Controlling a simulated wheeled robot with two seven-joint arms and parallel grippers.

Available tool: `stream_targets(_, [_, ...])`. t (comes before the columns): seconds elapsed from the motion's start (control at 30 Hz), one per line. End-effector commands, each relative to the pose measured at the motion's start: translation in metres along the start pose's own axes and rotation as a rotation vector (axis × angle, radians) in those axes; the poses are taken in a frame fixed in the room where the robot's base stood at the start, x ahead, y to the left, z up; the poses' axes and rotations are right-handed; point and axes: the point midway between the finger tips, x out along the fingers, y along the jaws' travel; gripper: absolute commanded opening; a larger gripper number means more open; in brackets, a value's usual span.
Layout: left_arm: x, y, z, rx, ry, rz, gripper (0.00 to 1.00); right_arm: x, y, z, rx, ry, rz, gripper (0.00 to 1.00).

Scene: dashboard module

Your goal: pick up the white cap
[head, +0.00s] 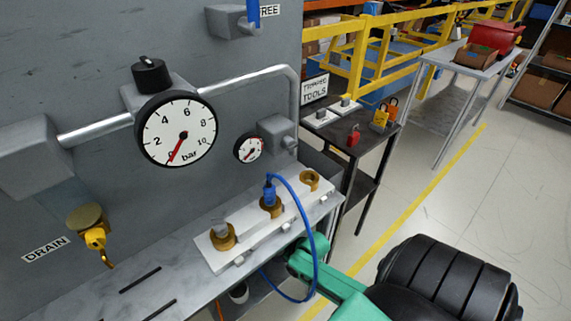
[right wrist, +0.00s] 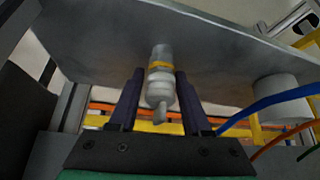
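In the right wrist view, a pale, whitish cap-like piece (right wrist: 160,94) with a yellow band above it hangs beneath the grey bench plate and has a small nub at its lower end. It looks like the white cap. My right gripper (right wrist: 161,80) has its two dark fingers on either side of it, with narrow gaps showing, so it looks open around the piece. In the head view, my green right wrist (head: 312,262) is at the bench's front edge; the bench hides the fingers and the cap. My left gripper is not in view.
A blue hose (head: 309,225) loops from the white manifold (head: 245,232) down past my right wrist. Blue and orange lines run at the right of the wrist view, near a white cylinder (right wrist: 283,93) under the plate. A dark tool table (head: 372,145) stands behind.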

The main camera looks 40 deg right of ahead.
Motion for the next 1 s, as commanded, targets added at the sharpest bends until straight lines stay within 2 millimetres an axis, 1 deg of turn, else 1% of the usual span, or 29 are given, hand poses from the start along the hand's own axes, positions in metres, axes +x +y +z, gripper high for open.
stream_targets(0.03, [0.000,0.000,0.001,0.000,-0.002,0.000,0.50,0.000,0.000,0.000,0.000,0.000,0.000,0.24])
stream_targets(0.1, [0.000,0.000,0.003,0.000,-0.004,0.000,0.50,0.000,0.000,0.000,0.000,0.000,0.000,0.00])
stream_targets(0.43, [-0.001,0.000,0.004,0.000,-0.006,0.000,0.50,-0.002,0.000,-0.001,-0.001,0.001,0.000,0.00])
stream_targets(0.6, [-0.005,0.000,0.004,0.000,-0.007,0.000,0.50,-0.015,0.000,-0.010,-0.001,0.002,0.000,0.00])
stream_targets(0.67, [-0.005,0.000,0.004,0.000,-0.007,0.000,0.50,-0.019,0.000,0.001,0.001,-0.003,0.000,0.00])
stream_targets(0.77, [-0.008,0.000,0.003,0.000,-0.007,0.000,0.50,-0.032,0.000,0.021,0.000,-0.005,-0.001,0.00])
stream_targets(0.87, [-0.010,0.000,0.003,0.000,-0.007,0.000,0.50,-0.049,0.000,0.048,0.000,-0.007,-0.001,0.00])
stream_targets(1.0, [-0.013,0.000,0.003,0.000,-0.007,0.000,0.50,-0.076,0.000,0.091,-0.001,-0.008,-0.001,0.00])
